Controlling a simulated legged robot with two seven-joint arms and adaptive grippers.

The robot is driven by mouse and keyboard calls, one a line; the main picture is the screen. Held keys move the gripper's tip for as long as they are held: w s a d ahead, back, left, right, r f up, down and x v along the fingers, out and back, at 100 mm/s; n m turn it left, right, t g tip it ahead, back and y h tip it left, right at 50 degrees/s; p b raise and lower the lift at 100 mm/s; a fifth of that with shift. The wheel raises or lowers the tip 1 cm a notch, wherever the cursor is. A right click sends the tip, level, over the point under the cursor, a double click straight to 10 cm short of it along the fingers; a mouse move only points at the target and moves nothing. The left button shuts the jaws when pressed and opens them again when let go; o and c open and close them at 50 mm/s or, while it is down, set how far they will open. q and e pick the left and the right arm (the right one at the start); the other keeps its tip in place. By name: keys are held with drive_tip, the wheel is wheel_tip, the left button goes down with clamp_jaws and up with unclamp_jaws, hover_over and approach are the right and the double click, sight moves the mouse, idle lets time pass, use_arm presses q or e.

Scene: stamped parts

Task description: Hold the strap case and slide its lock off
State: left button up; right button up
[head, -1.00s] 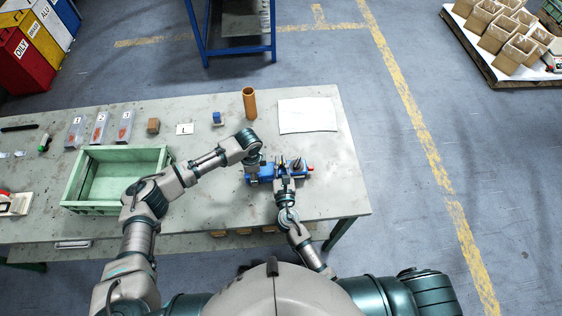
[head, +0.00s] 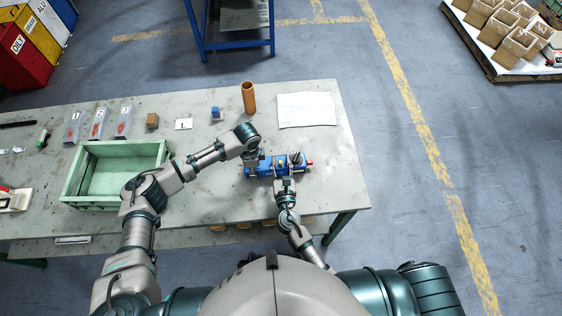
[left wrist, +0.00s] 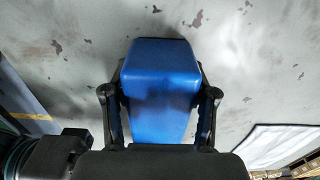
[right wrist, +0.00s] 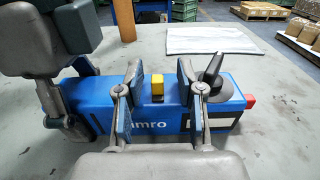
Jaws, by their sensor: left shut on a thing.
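The blue strap case (head: 265,169) lies on its long side across the grey table, with a red end piece and a dark cone-shaped knob at its right. My left gripper (left wrist: 160,110) is shut on the case's left end, one finger along each side. The yellow lock (right wrist: 157,86) stands up from the middle of the case's top in the right wrist view. My right gripper (right wrist: 154,118) is open, its two fingers apart on either side of the yellow lock, near the case's front side. I cannot tell whether the fingers touch the case.
A green crate (head: 76,182) stands on the table at the left. A brown tube (head: 249,98), a small blue block (head: 216,114) and a white sheet (head: 306,110) are behind the case. The table's right part is clear.

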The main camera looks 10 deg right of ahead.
drive_tip(key=shift+s, duration=0.1)
use_arm(q)
drive_tip(key=shift+s, duration=0.1)
use_arm(e)
drive_tip(key=s, duration=1.1)
drive_tip(key=shift+s, duration=0.4)
use_arm(q)
drive_tip(key=o, duration=1.6)
drive_tip(key=shift+c, duration=0.2)
use_arm(e)
drive_tip(key=shift+f, duration=0.1)
use_arm(q)
wheel_tip(320, 180, up, 12)
drive_tip(key=shift+f, duration=0.1)
